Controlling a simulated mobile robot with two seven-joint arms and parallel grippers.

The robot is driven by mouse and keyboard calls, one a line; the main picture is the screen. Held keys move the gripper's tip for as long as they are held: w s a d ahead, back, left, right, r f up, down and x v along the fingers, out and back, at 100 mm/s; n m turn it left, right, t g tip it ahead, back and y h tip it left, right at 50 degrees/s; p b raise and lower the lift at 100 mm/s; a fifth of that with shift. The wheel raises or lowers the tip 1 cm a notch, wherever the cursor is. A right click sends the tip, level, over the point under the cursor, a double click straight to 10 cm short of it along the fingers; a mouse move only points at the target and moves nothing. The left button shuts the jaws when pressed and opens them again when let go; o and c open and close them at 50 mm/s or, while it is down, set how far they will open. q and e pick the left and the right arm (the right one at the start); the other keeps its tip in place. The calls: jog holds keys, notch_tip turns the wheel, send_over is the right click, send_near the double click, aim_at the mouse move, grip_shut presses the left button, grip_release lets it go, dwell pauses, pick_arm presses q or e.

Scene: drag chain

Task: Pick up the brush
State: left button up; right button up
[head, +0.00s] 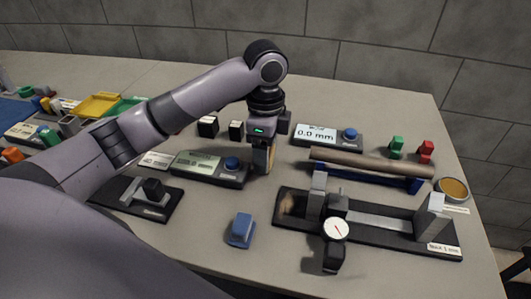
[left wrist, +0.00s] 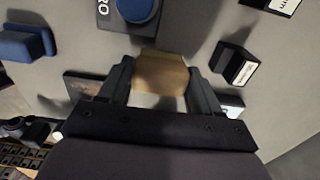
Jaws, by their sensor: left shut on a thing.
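My left gripper (head: 263,165) is in the middle of the head view, pointing down over the table beside the grey readout box with a blue button. It is shut on the brush, a tan block-like piece (head: 260,160) that shows only in part between the fingers. In the left wrist view the brush (left wrist: 161,73) spans the gap between the two dark fingers of my left gripper (left wrist: 160,88). The brush's lower end is mostly hidden, and I cannot tell whether it touches the table. My right gripper is not in view.
A black fixture with a dial gauge (head: 336,230) stands at the right, before a brown rod on a blue stand (head: 370,164). A blue block (head: 240,231) lies in front. The readout box (head: 205,166) is close on the left. Bare table lies between the blue block and the gripper.

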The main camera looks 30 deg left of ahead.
pick_arm(q)
notch_tip(320, 180, up, 19)
jog(key=p, duration=0.4)
jog(key=shift+p, duration=0.3)
jog(key=o, duration=0.4)
jog(key=c, duration=0.3)
jog(key=shift+f, duration=0.15)
